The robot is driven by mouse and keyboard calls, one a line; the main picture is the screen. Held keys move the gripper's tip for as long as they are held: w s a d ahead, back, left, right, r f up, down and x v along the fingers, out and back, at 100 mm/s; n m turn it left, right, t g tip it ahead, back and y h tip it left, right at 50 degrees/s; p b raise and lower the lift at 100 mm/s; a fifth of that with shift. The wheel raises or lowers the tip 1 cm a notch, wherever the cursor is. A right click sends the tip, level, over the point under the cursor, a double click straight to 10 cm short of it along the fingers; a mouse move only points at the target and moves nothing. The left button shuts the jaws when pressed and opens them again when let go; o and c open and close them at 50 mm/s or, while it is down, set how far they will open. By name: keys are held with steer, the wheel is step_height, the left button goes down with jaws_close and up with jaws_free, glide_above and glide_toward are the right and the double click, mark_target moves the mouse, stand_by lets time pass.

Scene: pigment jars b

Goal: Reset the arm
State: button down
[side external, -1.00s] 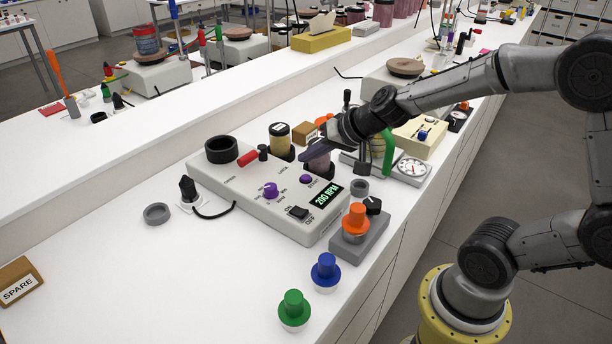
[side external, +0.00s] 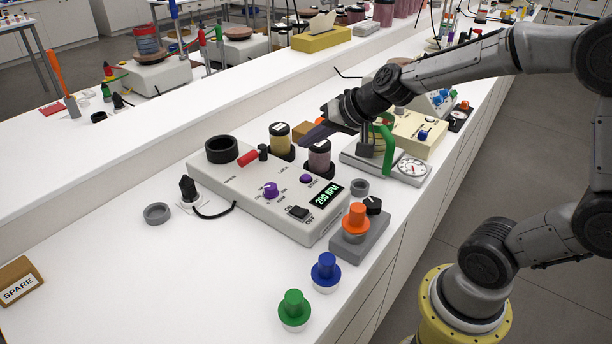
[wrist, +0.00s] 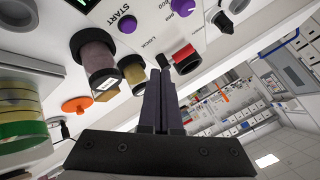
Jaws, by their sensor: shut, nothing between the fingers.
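My gripper (side external: 308,138) is shut and empty, in the air behind the two jars. In the wrist view its dark fingers (wrist: 161,75) are pressed together. A white mixing machine (side external: 235,190) stands on the bench with a display reading 200 RPM (side external: 326,194). A mauve jar (side external: 319,158) and a yellow jar (side external: 280,138) stand upright in black holders at its back edge. Both show in the wrist view, the mauve jar (wrist: 97,58) left of the yellow jar (wrist: 133,74). The round black holder (side external: 222,150) at the machine's left end looks empty.
An orange knob (side external: 356,218) sits on a grey block. A blue knob (side external: 326,270) and a green knob (side external: 294,308) stand at the front. A dial gauge (side external: 411,168) and green handle (side external: 387,150) are right of the jars. The bench at left is mostly clear.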

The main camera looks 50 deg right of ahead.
steer(key=s+a+r+n+y, duration=0.1)
steer(key=s+a+r+n, duration=0.3)
steer(key=s+a+r, duration=0.3)
steer(key=s+d+f+n+g+h, duration=0.1)
steer(key=s+f+n, duration=0.1)
steer(key=s, duration=0.6)
steer(key=s+d+f+n+g+h, duration=0.1)
steer(key=s+d+f+g, duration=0.1)
steer(key=s, duration=0.5)
steer(key=shift+s+d+f+n+g, duration=0.2)
steer(key=shift+s+n+g, duration=0.1)
steer(key=shift+s+n, duration=0.1)
steer(key=shift+r, duration=0.1)
stand_by(5.3)
